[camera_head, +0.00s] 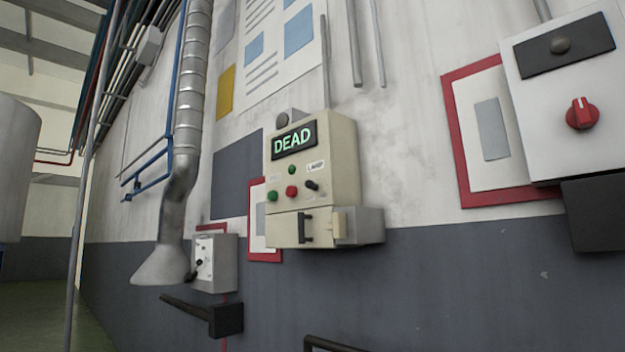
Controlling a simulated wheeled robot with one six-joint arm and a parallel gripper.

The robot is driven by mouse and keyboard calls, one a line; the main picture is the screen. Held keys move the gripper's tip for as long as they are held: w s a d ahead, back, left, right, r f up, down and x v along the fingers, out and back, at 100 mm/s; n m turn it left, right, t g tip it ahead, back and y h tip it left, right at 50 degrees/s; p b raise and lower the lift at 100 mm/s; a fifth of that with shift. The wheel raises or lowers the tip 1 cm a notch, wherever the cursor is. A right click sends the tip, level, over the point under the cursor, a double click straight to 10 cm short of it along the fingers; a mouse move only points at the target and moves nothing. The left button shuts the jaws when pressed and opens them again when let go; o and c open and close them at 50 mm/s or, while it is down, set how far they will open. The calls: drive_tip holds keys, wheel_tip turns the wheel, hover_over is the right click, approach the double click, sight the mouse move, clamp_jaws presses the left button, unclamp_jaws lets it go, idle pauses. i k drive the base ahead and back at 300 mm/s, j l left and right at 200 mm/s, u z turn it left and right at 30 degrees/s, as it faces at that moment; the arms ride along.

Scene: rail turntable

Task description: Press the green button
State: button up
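A cream control box (340,160) is mounted on the wall near the middle of the view. Its dark display (293,140) reads "DEAD" in green letters. Below it, a green button (271,196) sits at the left of a row, beside a red button (292,192) and a black knob or switch (312,186). A smaller green round piece (292,170), a lamp or button, sits just above the row. The green button is unobstructed. My gripper is not in view.
Below the buttons is a cream panel with a black handle (305,228). A grey switch box (214,262) and a dark bracket-like block (226,319) are lower left. A white box with a red knob (582,113) is at right. A metal duct (190,100) runs down the left.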

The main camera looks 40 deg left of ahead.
sight(272, 195)
drive_tip(key=u, duration=1.45)
